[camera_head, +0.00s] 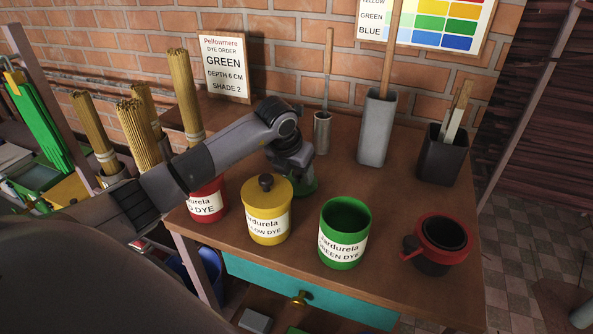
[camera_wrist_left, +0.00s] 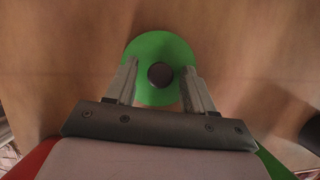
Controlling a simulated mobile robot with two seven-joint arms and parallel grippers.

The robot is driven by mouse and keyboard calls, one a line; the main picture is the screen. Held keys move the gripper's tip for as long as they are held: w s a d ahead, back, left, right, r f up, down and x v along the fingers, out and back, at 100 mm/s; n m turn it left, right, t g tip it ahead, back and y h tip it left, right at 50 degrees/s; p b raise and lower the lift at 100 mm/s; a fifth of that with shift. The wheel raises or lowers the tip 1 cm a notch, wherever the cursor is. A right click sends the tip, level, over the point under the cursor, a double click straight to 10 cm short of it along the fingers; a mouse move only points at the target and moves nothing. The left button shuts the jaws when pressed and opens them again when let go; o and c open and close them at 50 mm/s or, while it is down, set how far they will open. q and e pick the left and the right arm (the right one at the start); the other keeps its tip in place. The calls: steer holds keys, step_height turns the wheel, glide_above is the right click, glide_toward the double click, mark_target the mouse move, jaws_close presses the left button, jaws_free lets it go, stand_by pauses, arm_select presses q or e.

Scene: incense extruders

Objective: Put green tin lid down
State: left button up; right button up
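The green tin lid (camera_head: 306,187) appears to lie flat on the wooden table, behind the yellow and green tins. In the left wrist view the green lid (camera_wrist_left: 152,48) shows from above with its dark round knob (camera_wrist_left: 161,75). My left gripper (camera_head: 296,172) is right over the lid, pointing down. Its fingers (camera_wrist_left: 161,72) stand on either side of the knob, with a small gap showing on each side. The green dye tin (camera_head: 345,235) stands uncovered at the table's front. My right gripper is in neither view.
The lidded yellow tin (camera_head: 267,213) and red tin (camera_head: 207,201) stand left of the green tin. A red-rimmed dark pot (camera_head: 437,246) is at the right. Grey (camera_head: 377,130) and black (camera_head: 441,156) holders stand behind. The table between lid and holders is clear.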

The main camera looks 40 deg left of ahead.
arm_select(q)
steer(key=shift+r, duration=0.5)
steer(key=p+v, duration=0.1)
steer(key=v, duration=1)
steer(key=shift+s, duration=0.25)
steer(key=shift+r, duration=0.1)
